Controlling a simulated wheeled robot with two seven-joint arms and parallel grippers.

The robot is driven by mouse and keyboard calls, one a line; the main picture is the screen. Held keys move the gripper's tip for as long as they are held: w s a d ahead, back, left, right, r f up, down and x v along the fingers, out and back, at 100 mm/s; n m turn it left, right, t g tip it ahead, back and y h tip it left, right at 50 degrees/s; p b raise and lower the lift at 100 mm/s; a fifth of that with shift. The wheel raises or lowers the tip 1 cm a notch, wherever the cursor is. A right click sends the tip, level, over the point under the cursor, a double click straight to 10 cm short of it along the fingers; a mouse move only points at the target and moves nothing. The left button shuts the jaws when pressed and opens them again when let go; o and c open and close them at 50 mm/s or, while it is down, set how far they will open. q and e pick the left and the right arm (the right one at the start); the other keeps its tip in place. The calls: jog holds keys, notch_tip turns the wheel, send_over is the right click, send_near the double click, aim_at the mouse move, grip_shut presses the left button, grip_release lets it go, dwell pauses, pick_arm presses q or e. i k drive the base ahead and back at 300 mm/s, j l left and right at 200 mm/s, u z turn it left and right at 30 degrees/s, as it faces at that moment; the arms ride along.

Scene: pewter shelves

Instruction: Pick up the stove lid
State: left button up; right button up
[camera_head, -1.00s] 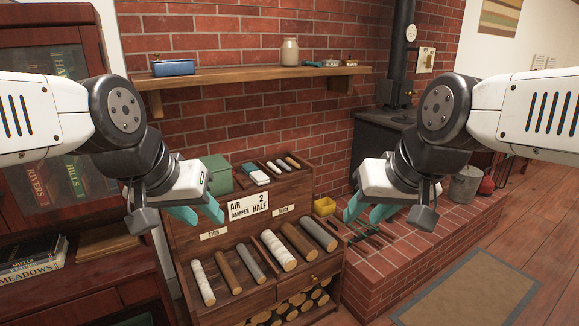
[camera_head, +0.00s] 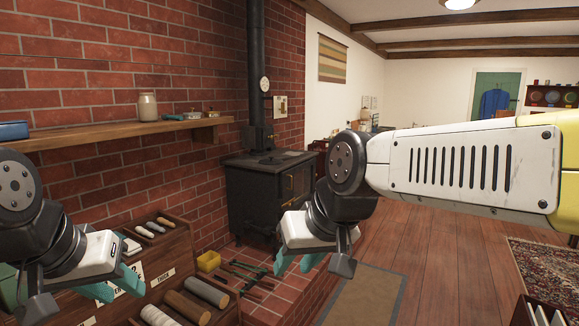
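I cannot clearly make out a separate lid among the small dark shapes on the stove top (camera_head: 285,158). My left gripper (camera_head: 121,290) is open and empty at the lower left, in front of the wood rack. My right gripper (camera_head: 296,268) is open and empty in front of the stove and lower in the picture. Neither gripper touches the stove.
A wooden shelf (camera_head: 120,134) with a jar (camera_head: 147,107) runs along the brick wall at left. A rack of logs (camera_head: 165,245) stands below it. Wooden floor (camera_head: 430,250) is open at right.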

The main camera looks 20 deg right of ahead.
aim_at(271, 161)
jog(key=z, duration=0.4)
jog(key=i+l+u, duration=0.1)
jog(key=u, duration=0.4)
jog(key=i+l+u, duration=0.1)
jog(key=u, duration=0.35)
jog(key=i+l+u, duration=0.1)
jog(key=u, duration=0.4)
jog(key=i+l+u, duration=0.15)
jog(key=l+u, duration=0.3)
jog(key=l, duration=0.8)
jog(key=l+u, duration=0.5)
jog(key=l, duration=1.6)
jog(key=k+l, duration=0.1)
jog(key=l, duration=0.75)
jog(key=k+l, duration=0.1)
jog(key=l, duration=0.7)
